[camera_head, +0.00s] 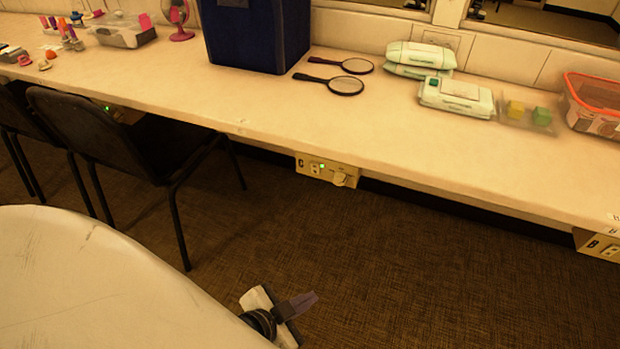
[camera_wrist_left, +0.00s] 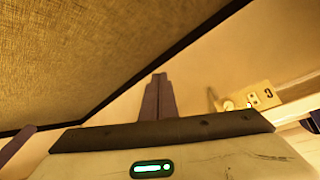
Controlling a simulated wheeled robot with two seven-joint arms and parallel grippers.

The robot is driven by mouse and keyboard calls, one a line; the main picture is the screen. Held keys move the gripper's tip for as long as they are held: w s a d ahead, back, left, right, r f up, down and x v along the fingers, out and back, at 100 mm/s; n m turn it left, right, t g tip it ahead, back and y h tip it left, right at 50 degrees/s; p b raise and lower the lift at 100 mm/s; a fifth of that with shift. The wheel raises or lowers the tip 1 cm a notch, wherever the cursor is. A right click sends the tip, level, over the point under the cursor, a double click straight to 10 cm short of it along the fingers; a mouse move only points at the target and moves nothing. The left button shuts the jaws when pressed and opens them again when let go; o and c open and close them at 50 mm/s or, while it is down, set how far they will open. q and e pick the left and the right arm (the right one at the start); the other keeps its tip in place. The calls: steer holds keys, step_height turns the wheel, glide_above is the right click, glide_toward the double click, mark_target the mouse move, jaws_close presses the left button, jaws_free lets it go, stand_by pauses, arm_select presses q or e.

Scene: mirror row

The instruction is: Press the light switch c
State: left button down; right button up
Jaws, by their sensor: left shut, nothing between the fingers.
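The switch box marked C (camera_head: 327,170) is a small beige box under the counter's front edge. In the left wrist view the same box (camera_wrist_left: 262,96) shows at the right, upside down. My left gripper (camera_head: 314,298) is low in front of the counter, over the carpet, well apart from the box. Its two dark fingers (camera_wrist_left: 157,82) lie together with nothing between them. My right gripper is not in view.
The long counter (camera_head: 250,112) holds hand mirrors (camera_head: 346,85), wipe packs (camera_head: 456,98), a dark blue bin (camera_head: 258,32) and a clear tub (camera_head: 594,105). A black chair (camera_head: 110,135) stands at the left. Another box, marked B (camera_head: 598,246), is at the right. The carpet before box C is clear.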

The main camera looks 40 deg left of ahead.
arm_select(q)
steer(key=w+a+r+m+t+y+b, duration=0.4)
steer(key=w+a+r+m+t+y, duration=0.1)
steer(key=w+a+r+m, duration=0.5)
steer(key=shift+a+r+b, duration=0.3)
steer(key=shift+a+r, duration=0.1)
steer(key=shift+a, duration=0.7)
steer(key=shift+w, duration=0.2)
glide_toward(316, 168)
steer(key=x, duration=0.5)
steer(key=shift+s+f, duration=0.1)
steer(key=shift+f, duration=0.05)
steer(key=shift+w+a, duration=0.15)
steer(key=shift+w, duration=0.4)
